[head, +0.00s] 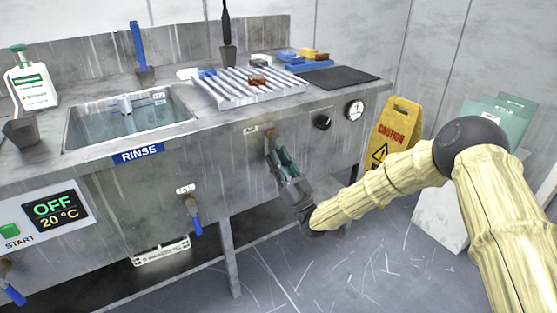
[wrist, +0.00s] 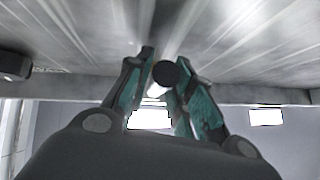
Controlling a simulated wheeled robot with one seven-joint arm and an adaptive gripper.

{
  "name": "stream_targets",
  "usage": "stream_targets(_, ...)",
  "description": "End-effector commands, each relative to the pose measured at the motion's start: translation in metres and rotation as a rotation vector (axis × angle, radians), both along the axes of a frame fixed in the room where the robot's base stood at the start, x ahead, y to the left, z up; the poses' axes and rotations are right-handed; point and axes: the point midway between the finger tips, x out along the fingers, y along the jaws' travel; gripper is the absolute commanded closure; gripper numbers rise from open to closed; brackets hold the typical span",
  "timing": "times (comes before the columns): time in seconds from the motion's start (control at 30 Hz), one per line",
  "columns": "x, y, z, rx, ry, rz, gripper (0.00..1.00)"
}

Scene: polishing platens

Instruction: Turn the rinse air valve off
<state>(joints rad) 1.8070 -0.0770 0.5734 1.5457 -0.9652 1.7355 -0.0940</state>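The rinse air valve is mostly hidden by my gripper (head: 272,148) in the head view. A bit of brass fitting (head: 270,132) shows beside a small tag (head: 251,129) on the steel front panel. In the wrist view, a dark round end of the valve handle (wrist: 165,74) sits between the two fingertips of my gripper (wrist: 166,78). The teal-padded fingers have closed in on it from both sides and appear to touch it. The direction of the handle is hidden in the head view.
A blue-handled valve (head: 194,214) is left of my gripper, another (head: 12,294) at lower left. A black knob (head: 322,122) and a gauge (head: 354,110) are to the right. The RINSE sink (head: 128,117) is above left. A yellow caution sign (head: 394,132) stands behind my arm.

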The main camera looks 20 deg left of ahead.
Motion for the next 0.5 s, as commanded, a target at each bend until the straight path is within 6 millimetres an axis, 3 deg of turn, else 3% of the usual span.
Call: stream_targets(0.5, -0.0031, -0.0064, -0.0077, -0.002, 0.001, -0.001, 0.61)
